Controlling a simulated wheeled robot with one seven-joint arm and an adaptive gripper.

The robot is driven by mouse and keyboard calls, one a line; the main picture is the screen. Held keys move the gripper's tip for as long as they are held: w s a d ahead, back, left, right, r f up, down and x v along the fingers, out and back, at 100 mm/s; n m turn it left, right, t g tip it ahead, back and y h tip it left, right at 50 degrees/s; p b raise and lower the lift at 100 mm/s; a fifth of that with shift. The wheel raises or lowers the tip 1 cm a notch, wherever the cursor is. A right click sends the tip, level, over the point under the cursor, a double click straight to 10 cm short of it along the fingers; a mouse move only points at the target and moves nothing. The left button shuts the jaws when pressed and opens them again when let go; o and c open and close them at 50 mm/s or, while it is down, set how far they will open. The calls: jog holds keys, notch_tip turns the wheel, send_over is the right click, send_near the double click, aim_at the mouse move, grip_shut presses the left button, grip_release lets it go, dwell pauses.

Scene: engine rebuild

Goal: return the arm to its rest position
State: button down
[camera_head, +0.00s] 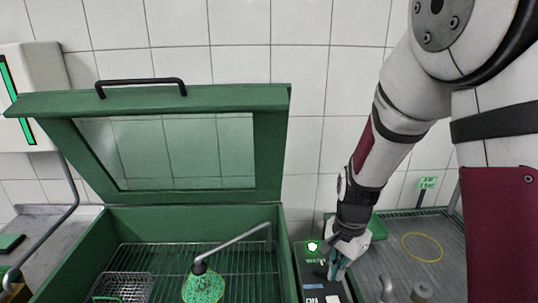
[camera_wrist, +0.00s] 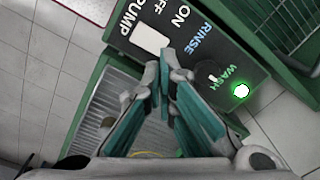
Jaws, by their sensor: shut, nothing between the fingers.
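My gripper (camera_head: 338,274) hangs at the end of my arm in the head view, low over a dark control panel (camera_head: 311,273). In the wrist view my gripper (camera_wrist: 164,68) points at the same panel (camera_wrist: 185,22), with its teal fingers brought together and nothing held. The panel carries the words PUMP, OFF, ON, RINSE and WASH. A green-ringed light (camera_wrist: 241,90) glows beside WASH and also shows in the head view (camera_head: 313,246). A white switch (camera_wrist: 150,40) sits by the PUMP lettering. I cannot tell whether the fingertips touch the panel.
Left of the panel stands a green wash cabinet (camera_head: 60,262) with its windowed lid (camera_head: 270,150) raised. Inside are a wire basket (camera_head: 124,286), a bent pipe (camera_head: 235,243) and a green round part (camera_head: 203,288). A grey tray (camera_head: 395,262) with a yellow ring (camera_head: 422,247) lies right. A tiled wall (camera_head: 330,60) stands behind.

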jog(key=s+r+n+t, duration=0.1)
jog(key=s+r+n, duration=0.2)
jog(key=r, duration=0.5)
jog(key=s+r+n+t, duration=0.2)
jog(key=s+r+n, duration=0.15)
jog(key=r, duration=0.45)
jog(key=s+r+n+t, duration=0.2)
jog(key=s+r+n, duration=0.3)
jog(key=s+r, duration=0.3)
jog(key=s, duration=0.3)
jog(key=shift+d, duration=0.15)
